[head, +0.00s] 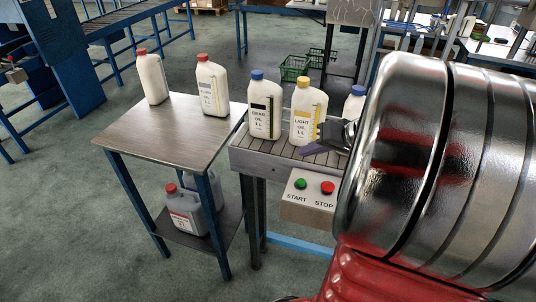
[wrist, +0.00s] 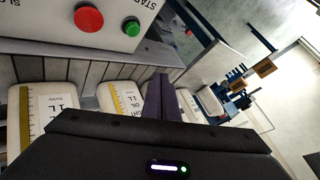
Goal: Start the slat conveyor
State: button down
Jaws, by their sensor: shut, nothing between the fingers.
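A control box (head: 309,206) is fixed to the near side of the slat conveyor (head: 288,156). It has a green START button (head: 300,184) on the left and a red STOP button (head: 327,188) on the right. In the wrist view, upside down, the green button (wrist: 131,27) and the red button (wrist: 88,20) show at the top. My gripper (head: 316,148) is shut and empty, over the slats above the box and in front of the light oil bottle (head: 307,112). In the wrist view its fingers (wrist: 161,90) point up, apart from both buttons.
A gear oil bottle with a blue cap (head: 264,106) and another blue-capped bottle (head: 356,104) stand on the conveyor, the latter partly hidden by my arm. Two red-capped bottles stand on a side table (head: 170,128) at left. Grey jugs (head: 186,212) stand on its lower shelf.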

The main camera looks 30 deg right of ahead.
aim_at(301, 182)
jog(key=shift+f, duration=0.15)
jog(key=shift+f, duration=4.25)
